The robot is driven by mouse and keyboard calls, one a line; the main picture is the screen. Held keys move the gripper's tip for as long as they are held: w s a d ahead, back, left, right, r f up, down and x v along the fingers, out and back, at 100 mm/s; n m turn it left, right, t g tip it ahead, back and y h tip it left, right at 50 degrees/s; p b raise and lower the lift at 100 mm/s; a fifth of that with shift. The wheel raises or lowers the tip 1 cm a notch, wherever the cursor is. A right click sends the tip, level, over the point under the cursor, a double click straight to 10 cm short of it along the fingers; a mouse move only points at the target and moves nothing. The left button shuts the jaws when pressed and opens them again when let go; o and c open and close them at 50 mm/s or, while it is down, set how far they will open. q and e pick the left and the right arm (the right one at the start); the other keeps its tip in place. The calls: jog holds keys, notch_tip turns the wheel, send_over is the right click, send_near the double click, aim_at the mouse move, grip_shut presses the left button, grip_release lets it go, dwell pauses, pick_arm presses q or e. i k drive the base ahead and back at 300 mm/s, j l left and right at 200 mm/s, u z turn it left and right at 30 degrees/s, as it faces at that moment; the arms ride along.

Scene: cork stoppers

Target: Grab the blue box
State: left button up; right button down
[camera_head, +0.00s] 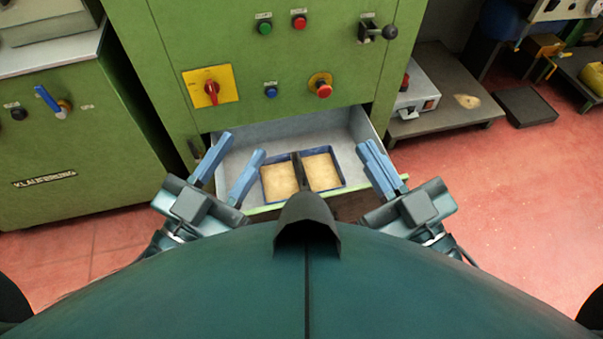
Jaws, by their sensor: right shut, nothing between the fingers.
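The blue box (320,149) lies in an open drawer (290,137) of the green cabinet. It has a thin blue rim, two compartments with a beige content too small to make out, and a dark bar between them. My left gripper (242,145) is open at the left of the box, its blue fingers apart and empty over the drawer's left part. My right gripper (366,147) is shut and empty to the right of the box, near the drawer's right wall. Neither gripper visibly holds the box.
The green cabinet front (245,75) with buttons and a red switch (211,88) rises behind the drawer. Another green cabinet (70,140) stands at the left. A low grey table (450,100) stands at the right. The red floor (520,200) is clear at the right.

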aim_at(318, 170)
jog(key=z, duration=1.25)
jog(key=k+j+z, duration=0.35)
jog(key=k+j, duration=0.2)
jog(key=k, duration=0.15)
jog(key=i+j, duration=0.15)
jog(key=i, duration=0.6)
